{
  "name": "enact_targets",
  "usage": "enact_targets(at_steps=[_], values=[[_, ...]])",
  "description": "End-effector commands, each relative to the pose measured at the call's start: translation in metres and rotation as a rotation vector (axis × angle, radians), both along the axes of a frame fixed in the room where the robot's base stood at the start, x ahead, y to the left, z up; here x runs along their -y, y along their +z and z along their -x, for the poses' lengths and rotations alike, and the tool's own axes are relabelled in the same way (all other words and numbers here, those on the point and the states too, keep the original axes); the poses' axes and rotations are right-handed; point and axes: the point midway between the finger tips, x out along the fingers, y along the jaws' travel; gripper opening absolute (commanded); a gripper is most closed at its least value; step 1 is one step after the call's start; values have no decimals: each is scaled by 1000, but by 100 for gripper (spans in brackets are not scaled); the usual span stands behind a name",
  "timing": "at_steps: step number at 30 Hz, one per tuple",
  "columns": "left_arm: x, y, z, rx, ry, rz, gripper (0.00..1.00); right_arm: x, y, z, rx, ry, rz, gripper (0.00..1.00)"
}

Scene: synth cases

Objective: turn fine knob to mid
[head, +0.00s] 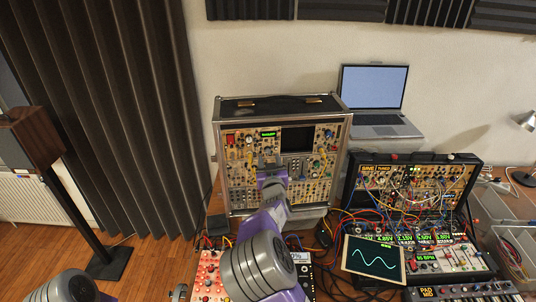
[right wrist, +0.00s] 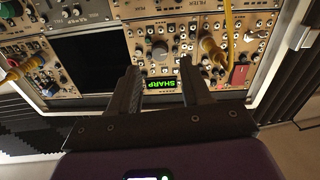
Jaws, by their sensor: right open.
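The upright synth case (head: 233,205) has a tan panel full of small knobs and jacks. A small green display (head: 268,134) sits near its top; in the right wrist view this display (right wrist: 160,84) appears upside down and reads "SHARP". A dark round knob (right wrist: 159,51) shows beyond the display between my fingertips. I cannot read a label that marks the fine knob. My right gripper (right wrist: 160,68) is open and empty, its fingers pointing at the panel. In the head view my right gripper (head: 268,163) covers part of the panel. My left gripper is not in view.
Yellow cable plugs (right wrist: 212,48) stick out of the panel near my right gripper. A dark screen (head: 297,139) is beside the display. A second, cabled synth case (head: 350,190), a scope screen (head: 374,260) and a laptop (head: 374,88) stand to the right.

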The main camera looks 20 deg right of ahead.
Motion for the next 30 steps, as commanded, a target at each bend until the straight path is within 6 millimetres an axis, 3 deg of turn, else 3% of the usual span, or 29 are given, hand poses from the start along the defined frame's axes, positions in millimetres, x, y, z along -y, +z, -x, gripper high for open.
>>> enact_targets(at_steps=[9, 21, 23, 30], values=[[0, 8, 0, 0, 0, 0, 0, 6, -1, -34, -2, 0, 2, 48], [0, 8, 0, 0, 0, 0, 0, 7, -2, -40, -4, 0, -1, 48], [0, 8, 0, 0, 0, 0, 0, 7, -2, -40, -4, 0, -1, 42], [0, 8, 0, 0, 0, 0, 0, 7, -2, -40, -3, 0, -1, 5]])
